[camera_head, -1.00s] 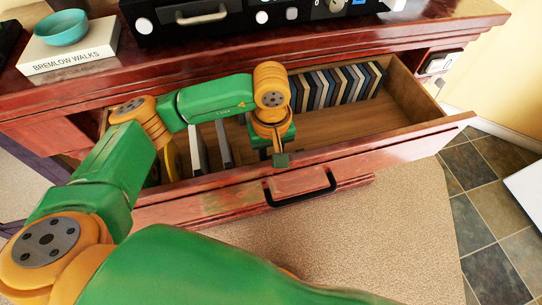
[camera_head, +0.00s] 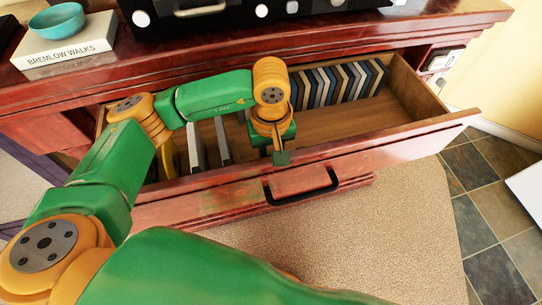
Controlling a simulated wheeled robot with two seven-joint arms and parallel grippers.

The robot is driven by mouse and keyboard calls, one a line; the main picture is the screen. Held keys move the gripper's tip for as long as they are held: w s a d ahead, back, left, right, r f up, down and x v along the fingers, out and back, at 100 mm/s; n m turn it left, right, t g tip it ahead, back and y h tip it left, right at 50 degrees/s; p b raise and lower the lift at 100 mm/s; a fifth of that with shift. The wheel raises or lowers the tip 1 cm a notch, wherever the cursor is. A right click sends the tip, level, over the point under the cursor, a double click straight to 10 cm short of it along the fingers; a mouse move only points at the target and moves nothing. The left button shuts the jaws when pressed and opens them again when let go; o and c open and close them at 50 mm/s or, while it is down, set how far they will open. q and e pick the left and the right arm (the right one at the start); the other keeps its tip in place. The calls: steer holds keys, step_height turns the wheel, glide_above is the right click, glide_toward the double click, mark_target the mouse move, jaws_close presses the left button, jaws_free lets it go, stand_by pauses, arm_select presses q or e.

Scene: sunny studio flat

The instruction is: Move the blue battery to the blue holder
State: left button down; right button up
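No blue battery and no blue holder can be made out in the head view. My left arm comes in from the left and bends over an open wooden drawer (camera_head: 345,125). My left gripper (camera_head: 281,157) points down at the drawer's front panel, just above the black handle (camera_head: 302,187). Its fingers are mostly hidden by the wrist and the panel, so I cannot tell whether they are open or touch the handle. My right gripper is out of view.
Upright slim cases (camera_head: 338,84) fill the drawer's back; its right part is bare. On the cabinet top (camera_head: 425,25) are a black device (camera_head: 225,22), a white book (camera_head: 70,46) and a teal bowl (camera_head: 57,18). A beige rug (camera_head: 390,230) lies in front.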

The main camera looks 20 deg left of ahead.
arm_select(q)
steer(key=shift+s+f, duration=0.1)
steer(key=shift+f, duration=0.1)
steer(key=c, duration=0.6)
jaws_free()
steer(key=shift+a, duration=0.1)
steer(key=shift+w, duration=0.2)
steer(key=o, duration=0.5)
steer(key=shift+c, duration=0.2)
steer(key=shift+r, duration=0.1)
steer(key=shift+r+p, duration=2.1)
steer(key=shift+r, duration=1.45)
steer(key=shift+f, duration=0.1)
